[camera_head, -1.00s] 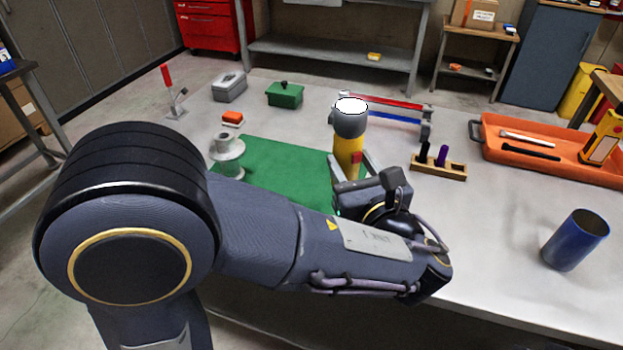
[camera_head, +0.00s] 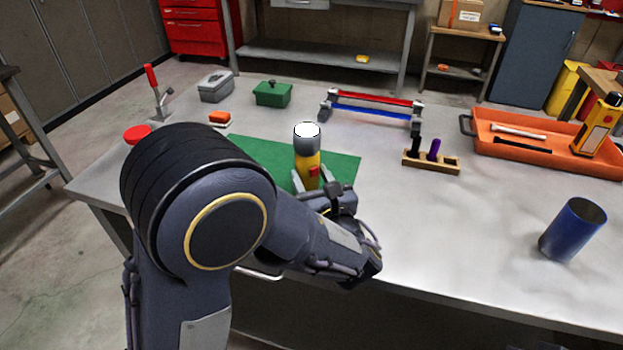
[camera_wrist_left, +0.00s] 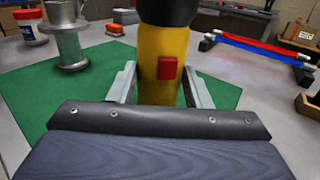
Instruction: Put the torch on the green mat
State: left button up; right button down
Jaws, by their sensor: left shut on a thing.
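The torch (camera_head: 306,162) is yellow with a grey head, a white lens on top and a red switch. It is upright over the green mat (camera_head: 262,153). My left gripper (camera_head: 307,188) is shut on the torch's yellow body. In the left wrist view the torch (camera_wrist_left: 157,78) stands between the two fingers, with the green mat (camera_wrist_left: 80,85) behind and around it. Its lower end is hidden by my gripper, so I cannot tell whether it touches the mat. My right gripper is not in view.
A grey spool (camera_wrist_left: 66,40) stands at the mat's far left in the wrist view. A red-and-blue rack (camera_head: 372,108), wooden pen holder (camera_head: 430,163), orange tray (camera_head: 540,150) and blue cup (camera_head: 573,230) lie to the right. Green (camera_head: 272,94) and grey boxes (camera_head: 215,87) stand behind.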

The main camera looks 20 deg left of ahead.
pick_arm(q)
jog(key=shift+f, duration=0.15)
jog(key=o, duration=1.1)
jog(key=shift+o, duration=0.2)
jog(key=shift+d+r, duration=0.1)
jog(key=shift+r, duration=0.2)
jog(key=v, duration=1.2)
jog(key=shift+f, duration=0.1)
